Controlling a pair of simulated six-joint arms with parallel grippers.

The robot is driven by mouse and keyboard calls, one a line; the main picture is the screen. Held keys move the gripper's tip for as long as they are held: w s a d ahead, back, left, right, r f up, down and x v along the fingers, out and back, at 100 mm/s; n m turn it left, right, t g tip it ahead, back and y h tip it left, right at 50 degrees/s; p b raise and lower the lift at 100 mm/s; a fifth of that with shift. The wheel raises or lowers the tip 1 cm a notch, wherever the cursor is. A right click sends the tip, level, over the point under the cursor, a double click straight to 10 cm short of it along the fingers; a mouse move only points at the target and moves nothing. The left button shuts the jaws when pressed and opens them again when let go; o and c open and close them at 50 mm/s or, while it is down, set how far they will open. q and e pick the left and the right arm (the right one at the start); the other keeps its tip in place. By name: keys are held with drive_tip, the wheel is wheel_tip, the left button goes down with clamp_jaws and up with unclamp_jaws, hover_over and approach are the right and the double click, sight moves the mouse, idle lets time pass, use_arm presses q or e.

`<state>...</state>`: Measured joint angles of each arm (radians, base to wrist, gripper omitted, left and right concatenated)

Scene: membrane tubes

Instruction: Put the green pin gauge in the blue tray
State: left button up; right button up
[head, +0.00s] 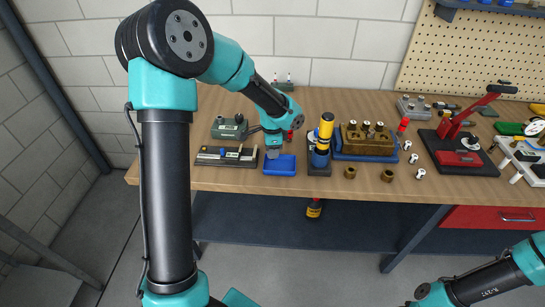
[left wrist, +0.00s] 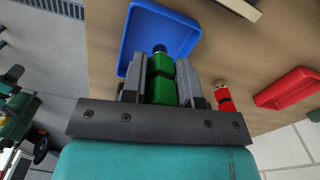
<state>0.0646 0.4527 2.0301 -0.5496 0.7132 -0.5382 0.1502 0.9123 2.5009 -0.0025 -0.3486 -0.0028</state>
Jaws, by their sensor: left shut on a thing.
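The blue tray (head: 280,168) lies on the wooden bench near its front edge. My left gripper (head: 272,153) is just above the tray's back left part in the head view. In the left wrist view the gripper (left wrist: 161,75) is shut on the green pin gauge (left wrist: 162,80), a green cylinder with dark bands and a dark end. That end overlaps the blue tray (left wrist: 170,22) in the picture; whether it touches the tray floor I cannot tell. The green gauge is hidden in the head view. My right gripper is out of view; only part of that arm shows.
A red gauge (left wrist: 224,98) and a red tray (left wrist: 288,88) are beside the gripper in the left wrist view. A dark rack (head: 226,156) lies left of the blue tray. A yellow-and-black cylinder (head: 323,135) stands on its right, beside a brass block (head: 367,138).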

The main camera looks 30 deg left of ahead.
use_arm(q)
drive_tip(key=shift+f, duration=0.1)
drive_tip(key=shift+f, duration=1.65)
drive_tip(key=o, duration=0.8)
drive_tip(key=shift+f, duration=0.15)
drive_tip(key=shift+o, duration=0.2)
wheel_tip(320, 180, up, 12)
drive_tip(key=shift+r, duration=0.2)
